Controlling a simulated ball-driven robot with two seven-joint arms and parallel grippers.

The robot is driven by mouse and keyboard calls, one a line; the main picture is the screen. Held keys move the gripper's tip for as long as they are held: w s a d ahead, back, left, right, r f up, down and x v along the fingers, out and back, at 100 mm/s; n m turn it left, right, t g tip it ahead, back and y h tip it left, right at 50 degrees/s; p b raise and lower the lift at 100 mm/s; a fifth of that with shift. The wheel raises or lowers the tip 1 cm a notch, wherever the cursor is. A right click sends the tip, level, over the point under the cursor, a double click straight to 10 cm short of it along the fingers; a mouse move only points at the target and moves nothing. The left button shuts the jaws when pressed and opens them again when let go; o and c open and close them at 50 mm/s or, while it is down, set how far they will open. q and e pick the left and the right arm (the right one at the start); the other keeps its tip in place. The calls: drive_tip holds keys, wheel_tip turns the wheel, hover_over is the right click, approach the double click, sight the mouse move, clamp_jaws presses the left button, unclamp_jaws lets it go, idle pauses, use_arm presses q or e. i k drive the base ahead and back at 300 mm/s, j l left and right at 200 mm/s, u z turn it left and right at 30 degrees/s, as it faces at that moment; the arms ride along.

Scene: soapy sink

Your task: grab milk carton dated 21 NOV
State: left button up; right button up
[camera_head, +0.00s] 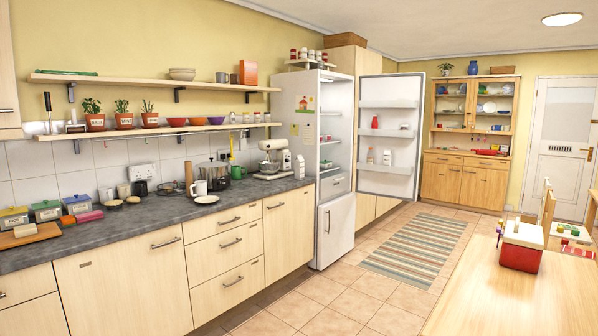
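No date can be read on any carton from here. A small white carton-like item (299,167) stands upright on the counter beside the mixer, near the open fridge (336,150). Two small pale containers, one on the left (370,156) and one on the right (387,158), stand on a lower shelf of the fridge door (390,135). A red-and-white item (374,122) stands on the door shelf above. I cannot tell which of these is a milk carton. The fridge's inner shelves show only edge-on, so most of their contents are hidden. Neither of my grippers is in view.
The grey counter (150,215) runs along the left wall with a stand mixer (275,157), mugs and tins. The fridge door stands wide open over the tiled floor. A striped rug (420,248) lies beyond. A wooden table (510,300) with a red-and-white box (521,247) fills the lower right.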

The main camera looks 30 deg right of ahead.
sight(299, 162)
drive_tip(key=i+j, duration=0.15)
drive_tip(key=i, duration=0.45)
drive_tip(key=i+z, duration=0.45)
drive_tip(key=i, duration=0.15)
drive_tip(key=i+j+z, duration=0.2)
drive_tip(key=i+z, duration=0.3)
drive_tip(key=i, duration=0.15)
drive_tip(key=i+l+z, duration=0.35)
drive_tip(key=i, duration=0.35)
drive_tip(key=i+z, duration=0.4)
drive_tip(key=i, duration=0.3)
drive_tip(key=i+j+z, duration=0.15)
drive_tip(key=i+z, duration=0.2)
drive_tip(key=i, duration=0.4)
drive_tip(key=i+l+u, duration=0.1)
drive_tip(key=i+u, duration=0.15)
drive_tip(key=i, duration=1.5)
drive_tip(key=i+u, duration=0.2)
drive_tip(key=i, duration=0.3)
drive_tip(key=i+l+u, duration=0.15)
drive_tip(key=i, duration=0.35)
